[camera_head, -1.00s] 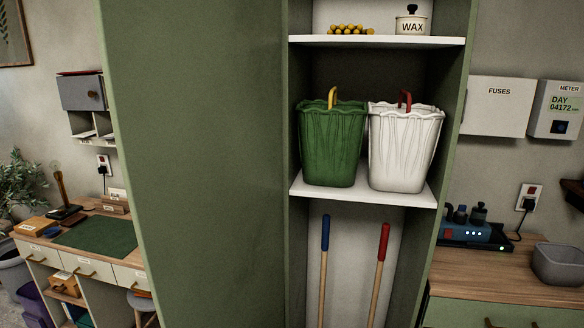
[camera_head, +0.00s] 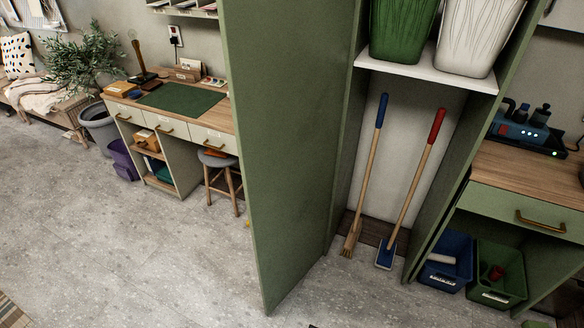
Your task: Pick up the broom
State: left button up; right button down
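The broom (camera_head: 365,180) stands in the bottom of an open green cabinet (camera_head: 290,150). It has a blue grip, a wooden handle and a straw-coloured bristle head at the floor. To its right stands a second long-handled tool (camera_head: 413,188) with a red grip and a flat blue head. Both lean against the cabinet's pale back wall, apart from each other. Neither of my grippers shows in the head view.
The open cabinet door stands out to the left of the broom. A shelf (camera_head: 425,70) with a green and a white bin is above. Blue (camera_head: 447,262) and green (camera_head: 499,275) bins sit right, under a counter. The grey floor (camera_head: 150,260) in front is clear.

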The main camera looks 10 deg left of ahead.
aim_at(353, 235)
jog(key=k+z, duration=0.1)
jog(key=z, duration=0.25)
jog(key=k+z, duration=0.1)
jog(key=z, duration=0.65)
jog(key=i+j+z, duration=0.1)
jog(key=j, duration=1.1)
jog(key=i+j+z, duration=0.1)
jog(key=j, duration=1.15)
jog(key=i+j+z, duration=0.1)
jog(key=j, duration=1.1)
jog(key=l+u, duration=0.25)
jog(key=l, duration=0.35)
jog(key=k+l+u, duration=0.1)
jog(key=l+u, duration=0.15)
jog(key=l, duration=0.3)
